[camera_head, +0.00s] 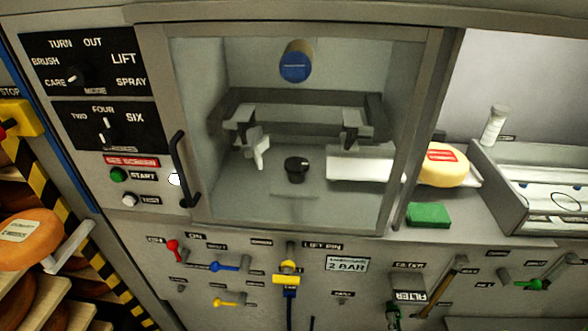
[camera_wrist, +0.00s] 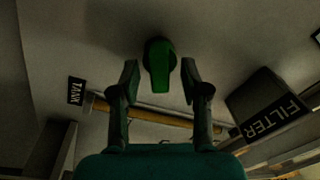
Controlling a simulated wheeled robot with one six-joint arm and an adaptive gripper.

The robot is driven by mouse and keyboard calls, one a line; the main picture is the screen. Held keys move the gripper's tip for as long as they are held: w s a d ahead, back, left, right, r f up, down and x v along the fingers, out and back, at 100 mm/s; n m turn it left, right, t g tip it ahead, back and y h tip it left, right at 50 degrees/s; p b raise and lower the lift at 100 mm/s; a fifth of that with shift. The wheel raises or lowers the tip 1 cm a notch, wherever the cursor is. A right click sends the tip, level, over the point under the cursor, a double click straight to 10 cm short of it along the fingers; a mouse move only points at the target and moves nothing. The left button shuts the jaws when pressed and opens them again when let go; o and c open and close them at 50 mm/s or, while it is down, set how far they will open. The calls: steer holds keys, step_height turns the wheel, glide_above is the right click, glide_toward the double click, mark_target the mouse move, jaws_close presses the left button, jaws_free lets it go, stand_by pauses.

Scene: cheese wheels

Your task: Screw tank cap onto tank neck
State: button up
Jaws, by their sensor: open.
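My gripper (camera_wrist: 159,78) shows in the wrist view with its two dark fingers spread apart. A green part with a flat grip (camera_wrist: 160,68) stands out from a grey surface between and just beyond the fingertips. I see a gap on both sides of it. I cannot tell whether this green part is the tank cap. A small black label reading TANK (camera_wrist: 76,91) is to its left. The tank neck cannot be made out in either view. I cannot make out my gripper in the head view.
A brass rod (camera_wrist: 155,113) crosses behind the fingers. A dark FILTER box (camera_wrist: 268,108) stands close on the right; it also shows in the head view (camera_head: 409,288). A glazed cabinet (camera_head: 290,130) is above the valve panel. A green sponge (camera_head: 428,215) lies on the right ledge.

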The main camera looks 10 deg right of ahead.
steer(key=shift+w+d, duration=0.15)
steer(key=shift+w, duration=0.35)
steer(key=shift+r, duration=0.1)
jaws_close()
